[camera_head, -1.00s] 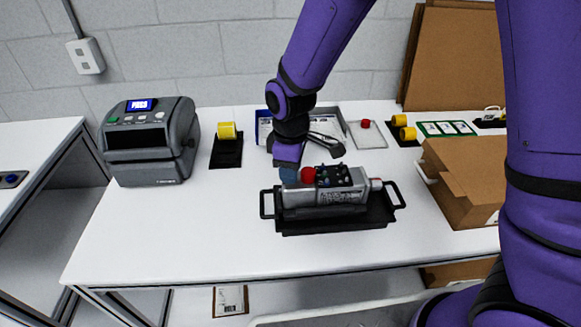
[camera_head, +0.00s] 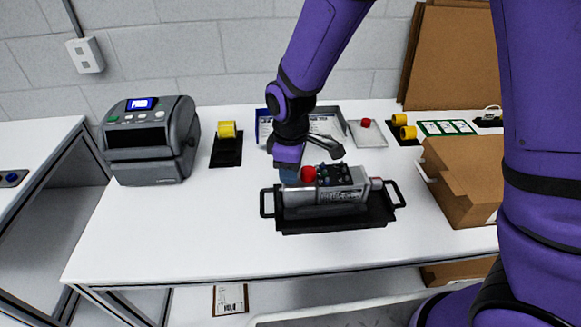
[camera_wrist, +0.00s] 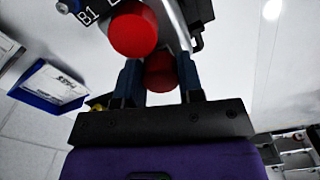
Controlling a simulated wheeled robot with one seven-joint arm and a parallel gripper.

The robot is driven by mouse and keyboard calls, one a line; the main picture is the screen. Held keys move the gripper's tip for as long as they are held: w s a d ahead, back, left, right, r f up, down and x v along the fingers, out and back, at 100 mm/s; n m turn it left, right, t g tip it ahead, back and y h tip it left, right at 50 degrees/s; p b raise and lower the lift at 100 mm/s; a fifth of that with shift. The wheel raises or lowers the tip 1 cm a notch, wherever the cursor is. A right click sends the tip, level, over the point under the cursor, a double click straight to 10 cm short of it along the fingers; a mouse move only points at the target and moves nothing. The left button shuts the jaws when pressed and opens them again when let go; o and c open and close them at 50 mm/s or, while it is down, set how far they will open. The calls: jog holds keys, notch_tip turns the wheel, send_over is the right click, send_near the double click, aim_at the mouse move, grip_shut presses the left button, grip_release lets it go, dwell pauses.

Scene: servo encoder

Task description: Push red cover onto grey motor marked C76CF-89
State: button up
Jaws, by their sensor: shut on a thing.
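The grey motor (camera_head: 338,193) lies in a black tray with handles (camera_head: 335,222) on the white table; its label is too small to read. A red cap (camera_head: 308,174) shows at its left end in the head view. My gripper (camera_head: 290,176) is at that left end, pointing down. In the wrist view two red caps show. One red cap (camera_wrist: 134,30) is outside my fingers, beside a "B1" marking. The red cover (camera_wrist: 160,74) is between the fingers of my gripper (camera_wrist: 160,64), which is shut on it. Its contact with the motor is not clear.
A label printer (camera_head: 151,140) stands at the left, with a yellow roll on a black plate (camera_head: 227,150) beside it. A bin (camera_head: 345,130) is behind the arm. A small tray with a red piece (camera_head: 368,138) is at the back. A cardboard box (camera_head: 462,180) is at the right. The front table is clear.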

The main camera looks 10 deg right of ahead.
jog(key=shift+f, duration=0.3)
dwell(0.4)
jog(key=o, duration=1)
notch_tip(320, 180, up, 11)
jog(key=s+d+r+m+t, duration=0.15)
jog(key=d+r+m, duration=0.25)
jog(key=d+r, duration=0.4)
jog(key=s+d+r+m+t, duration=0.1)
jog(key=s+d+r+m, duration=0.2)
jog(key=s+d, duration=0.2)
jog(key=s+d+r+m+t, duration=0.1)
jog(key=s+d+r+m, duration=0.2)
jog(key=s+d, duration=0.2)
jog(key=s+d+r+m+t, duration=0.1)
jog(key=s+d+r+m, duration=0.2)
jog(key=s+d, duration=0.3)
jog(key=shift+s+d+m+t, duration=0.1)
jog(key=shift+s+m+t, duration=0.25)
jog(key=shift+s+m, duration=0.2)
